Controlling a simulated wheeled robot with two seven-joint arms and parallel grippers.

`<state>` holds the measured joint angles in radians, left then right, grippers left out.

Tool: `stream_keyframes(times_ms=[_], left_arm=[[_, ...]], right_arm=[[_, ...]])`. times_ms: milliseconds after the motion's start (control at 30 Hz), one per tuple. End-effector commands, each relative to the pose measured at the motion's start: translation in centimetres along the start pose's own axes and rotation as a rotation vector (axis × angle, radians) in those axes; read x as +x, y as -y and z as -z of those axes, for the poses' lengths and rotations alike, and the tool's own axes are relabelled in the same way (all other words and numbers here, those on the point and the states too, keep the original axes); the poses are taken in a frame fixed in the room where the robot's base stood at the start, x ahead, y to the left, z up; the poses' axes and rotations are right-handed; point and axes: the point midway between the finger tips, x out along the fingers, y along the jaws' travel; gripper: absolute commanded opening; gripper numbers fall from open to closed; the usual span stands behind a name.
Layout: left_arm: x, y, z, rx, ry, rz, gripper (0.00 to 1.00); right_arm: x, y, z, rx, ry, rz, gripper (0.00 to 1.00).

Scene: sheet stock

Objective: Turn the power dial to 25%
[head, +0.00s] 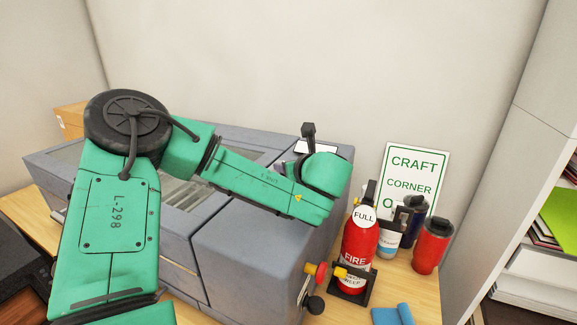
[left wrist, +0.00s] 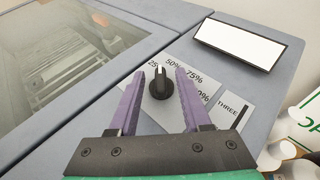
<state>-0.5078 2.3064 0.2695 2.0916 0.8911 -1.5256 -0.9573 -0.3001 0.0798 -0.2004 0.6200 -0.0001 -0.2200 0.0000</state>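The pointer is toward the far side, near 25% and 50%; I cannot tell exactly which. My left gripper (left wrist: 165,69) is open, its purple fingers either side of the dial with small gaps visible. In the head view my green arm hides the dial and most of this gripper (head: 281,167). My right gripper is out of view.
The dial is on a grey machine (head: 245,250) with a window; a white display (left wrist: 240,42) lies beyond it. A fire extinguisher (head: 359,255), a red tumbler (head: 432,246), a sign (head: 415,165) and a blue cloth (head: 393,315) are right of it. Shelves (head: 535,260) stand far right.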

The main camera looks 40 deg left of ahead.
Motion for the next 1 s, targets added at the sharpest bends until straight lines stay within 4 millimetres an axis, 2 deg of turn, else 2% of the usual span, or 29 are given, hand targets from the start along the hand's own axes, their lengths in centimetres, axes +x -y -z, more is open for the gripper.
stream_keyframes(times_ms=[267, 367, 467, 700, 800, 900, 1000], left_arm=[[-0.1, 0.0, 0.0, 0.000, 0.001, 0.001, 0.49], [-0.8, 0.1, 0.0, -0.002, 0.002, 0.003, 0.49], [-2.6, 0.1, 0.1, -0.001, 0.004, 0.006, 0.49], [-9.7, 0.1, 0.2, 0.000, 0.006, 0.007, 0.49], [-12.2, 0.1, 0.2, -0.001, 0.004, 0.004, 0.49], [-13.7, 0.0, 0.1, 0.000, 0.001, 0.002, 0.49], [-14.4, 0.0, 0.1, 0.001, 0.001, 0.000, 0.49]], right_arm=[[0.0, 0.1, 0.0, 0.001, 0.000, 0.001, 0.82], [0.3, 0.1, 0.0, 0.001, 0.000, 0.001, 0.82], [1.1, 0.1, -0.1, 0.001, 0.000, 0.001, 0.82], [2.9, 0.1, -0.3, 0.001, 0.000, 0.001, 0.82], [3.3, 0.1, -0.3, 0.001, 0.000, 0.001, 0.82], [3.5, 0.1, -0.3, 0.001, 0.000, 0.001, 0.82], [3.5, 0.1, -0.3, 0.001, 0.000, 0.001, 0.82]])
